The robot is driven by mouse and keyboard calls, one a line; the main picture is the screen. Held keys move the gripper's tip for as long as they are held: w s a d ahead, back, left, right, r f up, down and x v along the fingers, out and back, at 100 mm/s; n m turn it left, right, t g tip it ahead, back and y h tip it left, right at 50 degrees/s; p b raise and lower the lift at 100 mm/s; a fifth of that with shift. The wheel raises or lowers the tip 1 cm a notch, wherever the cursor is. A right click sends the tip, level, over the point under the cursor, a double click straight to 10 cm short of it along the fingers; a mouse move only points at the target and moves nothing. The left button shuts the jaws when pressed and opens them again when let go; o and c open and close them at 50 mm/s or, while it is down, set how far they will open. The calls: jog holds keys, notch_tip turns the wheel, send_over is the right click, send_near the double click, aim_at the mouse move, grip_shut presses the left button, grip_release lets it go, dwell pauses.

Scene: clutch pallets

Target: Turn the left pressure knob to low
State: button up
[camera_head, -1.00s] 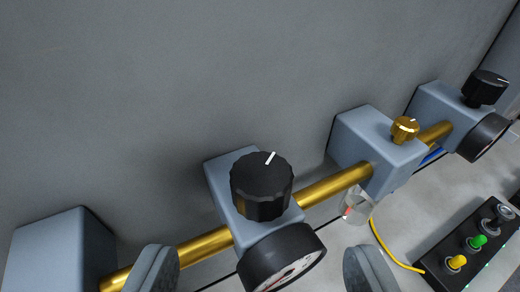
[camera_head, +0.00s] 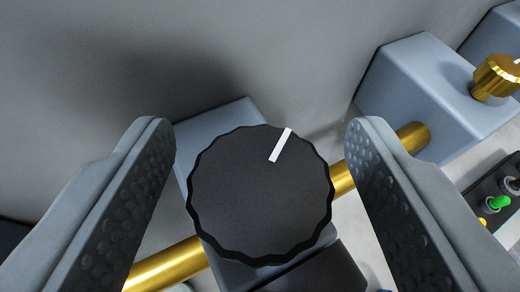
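The left pressure knob (camera_head: 258,205) is a black, ridged round knob with a white pointer line (camera_head: 281,145). The line points up and slightly right in the picture. The knob sits on a blue-grey block (camera_head: 222,119) on a brass pipe. My gripper (camera_head: 260,150) is open, with one padded finger on each side of the knob. A gap shows between each finger and the knob, so neither finger appears to touch it. The gauge (camera_head: 325,268) below the knob shows only as a dark housing; its dial face is hidden.
The brass pipe (camera_head: 170,265) runs from lower left to upper right. Another blue-grey block (camera_head: 420,90) with a brass knob (camera_head: 496,78) stands at the right. A dark panel with a green switch (camera_head: 499,203) is at the right edge. A grey wall (camera_head: 270,40) lies behind.

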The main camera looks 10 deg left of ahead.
jog(key=c, duration=0.9)
jog(key=shift+c, duration=0.2)
jog(key=shift+n+y, duration=0.3)
jog(key=shift+d+n+g+y, duration=0.1)
jog(key=shift+n+g+y, duration=0.5)
jog(key=shift+n+y, duration=0.65)
jog(key=shift+d+n+g+y, duration=0.1)
jog(key=shift+n+g+y, duration=0.5)
jog(key=shift+n+y, duration=0.65)
jog(key=n+g+y, duration=0.4)
jog(key=n, duration=0.1)
jog(key=shift+a+g, duration=0.1)
jog(key=shift+g, duration=0.3)
jog(key=o, duration=1)
